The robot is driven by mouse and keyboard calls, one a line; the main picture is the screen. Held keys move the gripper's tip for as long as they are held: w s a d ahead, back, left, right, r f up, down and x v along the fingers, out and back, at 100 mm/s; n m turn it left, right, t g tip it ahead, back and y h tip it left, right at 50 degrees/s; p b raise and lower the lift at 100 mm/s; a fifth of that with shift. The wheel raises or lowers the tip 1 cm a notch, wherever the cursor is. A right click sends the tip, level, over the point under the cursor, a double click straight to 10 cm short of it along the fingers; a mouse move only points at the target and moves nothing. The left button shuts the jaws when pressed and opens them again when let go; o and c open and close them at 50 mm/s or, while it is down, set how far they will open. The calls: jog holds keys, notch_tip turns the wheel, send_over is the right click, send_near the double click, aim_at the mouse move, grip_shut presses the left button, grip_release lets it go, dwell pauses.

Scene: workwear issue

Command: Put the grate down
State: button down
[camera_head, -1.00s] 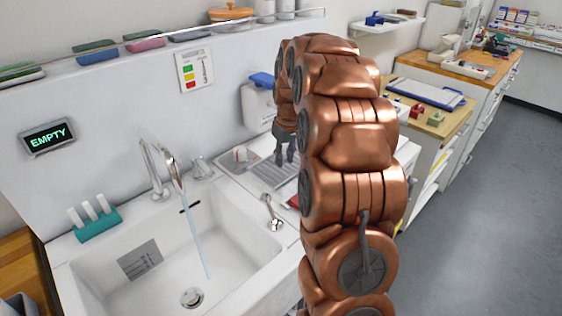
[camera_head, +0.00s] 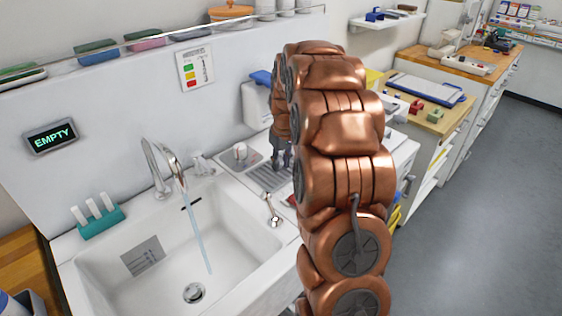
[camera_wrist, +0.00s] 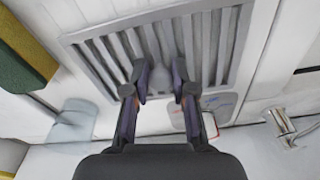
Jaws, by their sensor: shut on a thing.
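The grate (camera_wrist: 99,54) is a grey slatted panel, close in front of my gripper (camera_wrist: 160,88) in the wrist view. My gripper is shut on it at a small grey knob between the slats. In the head view, the grate (camera_head: 268,178) shows at the right of the sink, over the white drainboard, with my gripper (camera_head: 281,160) above it. My arm hides its right part. I cannot tell whether the grate touches the surface below.
The sink (camera_head: 255,240) is at the left, with water running from the tap (camera_head: 166,170). A metal lever (camera_head: 271,209) stands on its right rim. The wall display (camera_head: 51,136) reads EMPTY. A green and yellow sponge (camera_wrist: 26,45) shows in the wrist view.

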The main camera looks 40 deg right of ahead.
jog(key=shift+f, duration=0.15)
jog(key=c, duration=1)
grip_release()
jog(key=shift+o, duration=0.2)
